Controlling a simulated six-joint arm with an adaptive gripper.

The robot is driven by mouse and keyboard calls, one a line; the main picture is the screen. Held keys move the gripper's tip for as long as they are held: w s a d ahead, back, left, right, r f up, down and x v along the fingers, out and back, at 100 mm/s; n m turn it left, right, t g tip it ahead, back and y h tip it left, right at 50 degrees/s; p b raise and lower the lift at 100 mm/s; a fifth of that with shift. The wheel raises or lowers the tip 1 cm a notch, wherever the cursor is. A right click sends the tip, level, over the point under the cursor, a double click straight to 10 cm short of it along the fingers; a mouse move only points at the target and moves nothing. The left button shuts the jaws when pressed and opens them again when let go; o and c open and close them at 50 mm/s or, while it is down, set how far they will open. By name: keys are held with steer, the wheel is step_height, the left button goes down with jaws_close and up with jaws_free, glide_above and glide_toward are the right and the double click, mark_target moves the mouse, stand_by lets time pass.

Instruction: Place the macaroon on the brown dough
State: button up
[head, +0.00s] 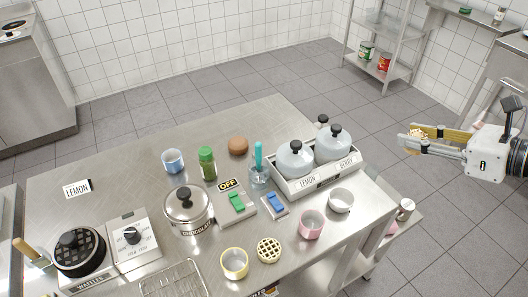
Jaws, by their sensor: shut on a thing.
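My gripper (411,140) is at the right of the head view, out past the right edge of the steel table and above the floor. It is shut on a small golden-tan thing, which I take for the macaroon (418,132); the fingers partly cover it and its shape is hard to tell. A round brown lump, which looks like the brown dough (238,146), sits on the table's back part, behind the green-lidded jar. My gripper is well to the right of it, apart from it.
A rack with two grey lidded pots (295,160) stands between my gripper and the dough. Bare table (128,170) lies left.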

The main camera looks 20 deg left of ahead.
steer(key=w+a+n+g+y, duration=0.1)
steer(key=w+a+n+g, duration=0.25)
steer(key=a, duration=1.45)
steer(key=w+a+n+g+y, duration=0.15)
steer(key=w+a, duration=0.35)
steer(key=a, duration=1.2)
steer(key=n+g, duration=0.4)
steer(key=g, duration=0.1)
glide_above(121, 183)
steer(key=shift+h, duration=0.25)
steer(key=shift+f, duration=2.5)
step_height(121, 183, down, 13)
steer(key=shift+r, duration=0.1)
steer(key=shift+f, duration=2.4)
